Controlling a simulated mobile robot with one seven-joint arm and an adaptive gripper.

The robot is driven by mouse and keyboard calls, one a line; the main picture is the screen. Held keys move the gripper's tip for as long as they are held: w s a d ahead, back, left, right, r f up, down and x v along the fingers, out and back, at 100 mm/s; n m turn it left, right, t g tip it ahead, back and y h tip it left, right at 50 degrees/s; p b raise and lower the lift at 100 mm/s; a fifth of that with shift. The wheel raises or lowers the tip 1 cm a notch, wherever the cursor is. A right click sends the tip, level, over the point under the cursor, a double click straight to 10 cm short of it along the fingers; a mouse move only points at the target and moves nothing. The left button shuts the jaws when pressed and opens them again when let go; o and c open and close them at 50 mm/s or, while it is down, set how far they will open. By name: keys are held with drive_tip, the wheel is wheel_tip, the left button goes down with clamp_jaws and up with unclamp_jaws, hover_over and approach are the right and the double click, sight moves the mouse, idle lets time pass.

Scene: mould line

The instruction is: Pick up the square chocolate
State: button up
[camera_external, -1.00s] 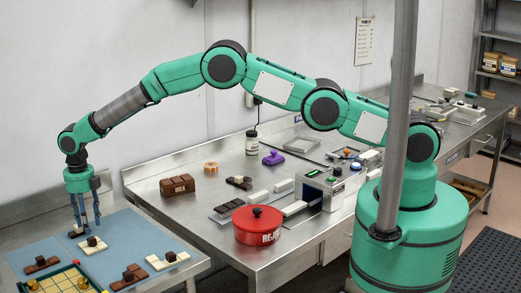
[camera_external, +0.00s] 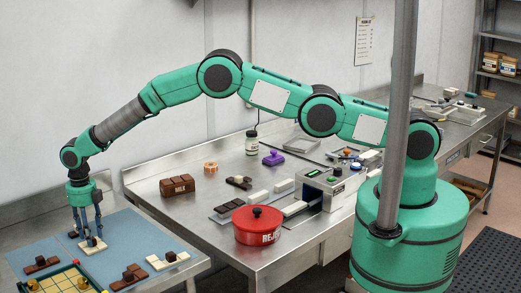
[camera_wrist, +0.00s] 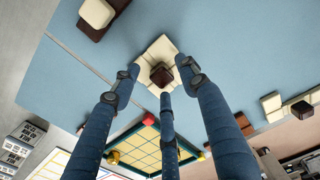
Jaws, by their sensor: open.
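A white square chocolate (camera_wrist: 152,49) with a dark brown cube (camera_wrist: 161,75) on it lies on the blue mat (camera_wrist: 220,30). In the external view this white piece (camera_external: 93,249) is partly hidden by my gripper (camera_external: 90,240). My gripper (camera_wrist: 160,78) has three blue fingers, spread open, with nothing held. In the wrist view its fingertips stand around the white square's near part and the cube. I cannot tell whether they touch it. Another piece, dark with a cream cube (camera_wrist: 97,13), lies beyond at upper left.
A green game board with a yellow grid (camera_external: 72,281) lies close by in front. Other chocolate pieces with cubes, one dark (camera_external: 128,280) and one white (camera_external: 170,261), share the mat. A red lidded pot (camera_external: 258,228) and a brown block (camera_external: 177,187) stand on the neighbouring bench.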

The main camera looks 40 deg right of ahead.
drive_tip(key=shift+f, duration=0.4)
clamp_jaws()
